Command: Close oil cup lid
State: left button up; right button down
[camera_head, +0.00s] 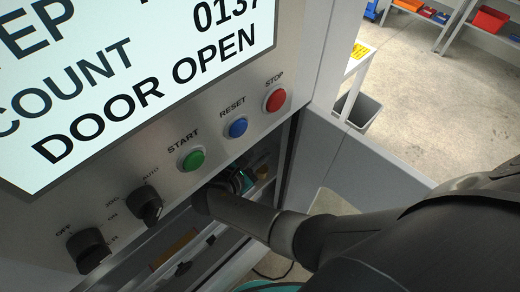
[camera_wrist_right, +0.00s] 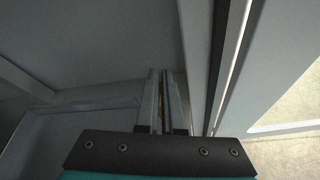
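I cannot make out the oil cup or its lid in either view. My right gripper (camera_head: 236,180) reaches in from the right, under the control panel, at the opening below the green button. In the right wrist view its two fingers (camera_wrist_right: 159,100) are close together, with only a narrow gap between them. No held object can be made out; a small yellowish streak shows in the gap. Grey machine surfaces lie beyond the fingertips. My left gripper is not in view.
The control panel (camera_head: 215,110) has a screen reading DOOR OPEN, green START (camera_head: 193,160), blue RESET (camera_head: 238,127) and red STOP (camera_head: 276,100) buttons, and two black knobs (camera_head: 145,205). My right arm passes close below the buttons. A grey bin (camera_head: 362,110) and open floor lie beyond.

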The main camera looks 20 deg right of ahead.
jog(key=shift+s+d+f+m+t, duration=0.2)
jog(key=shift+s+m+t, duration=0.15)
jog(key=shift+m, duration=0.15)
jog(key=shift+s+d+f+m+t, duration=0.25)
jog(key=shift+s+m+t, duration=0.25)
jog(key=shift+m, duration=0.3)
jog(key=c, duration=1.1)
grip_release()
jog(key=shift+o, duration=0.3)
jog(key=shift+a+f, duration=0.1)
